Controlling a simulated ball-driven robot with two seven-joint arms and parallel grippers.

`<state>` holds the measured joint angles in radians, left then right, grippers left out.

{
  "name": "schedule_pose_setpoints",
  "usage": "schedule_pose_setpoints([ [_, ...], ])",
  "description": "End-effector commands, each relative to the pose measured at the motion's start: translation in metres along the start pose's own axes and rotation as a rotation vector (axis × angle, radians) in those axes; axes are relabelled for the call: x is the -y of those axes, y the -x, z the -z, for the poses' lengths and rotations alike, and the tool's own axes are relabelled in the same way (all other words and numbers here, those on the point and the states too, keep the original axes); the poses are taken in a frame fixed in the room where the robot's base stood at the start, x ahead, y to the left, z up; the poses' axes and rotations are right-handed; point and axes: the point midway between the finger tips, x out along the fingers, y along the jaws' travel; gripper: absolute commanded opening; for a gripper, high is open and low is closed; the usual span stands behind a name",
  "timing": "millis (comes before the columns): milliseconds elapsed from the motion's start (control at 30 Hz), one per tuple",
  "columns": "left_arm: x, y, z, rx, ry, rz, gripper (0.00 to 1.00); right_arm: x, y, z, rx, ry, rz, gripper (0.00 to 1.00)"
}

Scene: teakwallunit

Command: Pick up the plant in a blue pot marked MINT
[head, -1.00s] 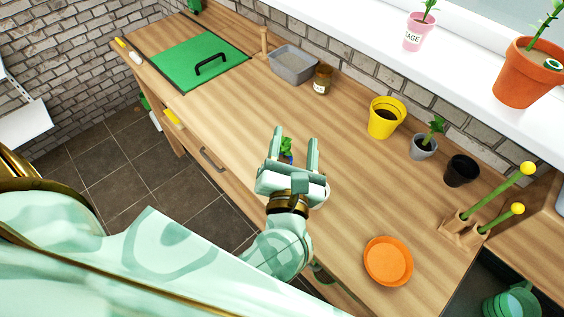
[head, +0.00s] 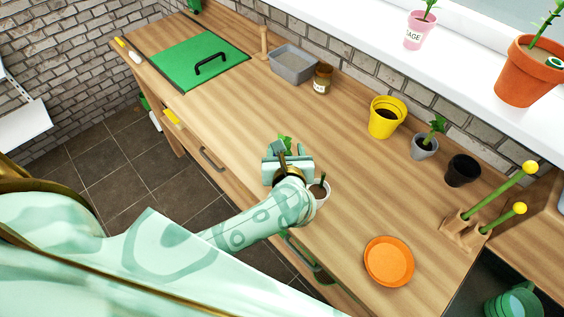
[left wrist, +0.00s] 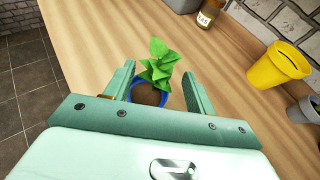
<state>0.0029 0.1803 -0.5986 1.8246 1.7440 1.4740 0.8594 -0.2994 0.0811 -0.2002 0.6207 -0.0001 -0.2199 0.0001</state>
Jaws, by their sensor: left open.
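The plant in a blue pot has green leaves (head: 285,141) that show just beyond my left gripper in the head view; its pot is hidden there. In the left wrist view the blue pot (left wrist: 164,101) with brown soil stands on the wooden worktop, between the two fingers. No MINT lettering shows. My left gripper (left wrist: 158,84) is open, with one finger on each side of the plant and pot. I cannot tell whether a finger touches the pot. My right gripper is not in view.
A pale pot with dark soil (head: 319,191) stands close beside my left wrist. A yellow pot (head: 384,119), a grey potted plant (head: 425,146), a black pot (head: 461,171) and an orange saucer (head: 388,261) lie to the right. The worktop (head: 235,115) beyond is clear.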

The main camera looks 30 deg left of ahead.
Motion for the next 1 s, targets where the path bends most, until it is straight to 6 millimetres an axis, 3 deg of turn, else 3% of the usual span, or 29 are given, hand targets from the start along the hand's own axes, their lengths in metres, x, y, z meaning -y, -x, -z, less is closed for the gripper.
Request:
schedule_pose_setpoints([
  [200,-0.002,-0.036,0.000,0.003,-0.003,-0.001,0.55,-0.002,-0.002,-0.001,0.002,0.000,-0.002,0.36],
  [500,-0.002,-0.043,0.000,0.001,-0.001,0.000,0.55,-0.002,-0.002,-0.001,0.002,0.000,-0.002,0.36],
  [567,-0.002,-0.043,0.000,0.001,-0.001,0.000,0.41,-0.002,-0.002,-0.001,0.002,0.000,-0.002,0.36],
  [700,-0.002,-0.043,0.000,0.001,-0.001,-0.001,0.03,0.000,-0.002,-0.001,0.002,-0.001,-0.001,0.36],
  [1000,-0.002,-0.042,-0.001,0.001,-0.001,0.000,0.03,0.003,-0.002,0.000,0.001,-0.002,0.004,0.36],
])
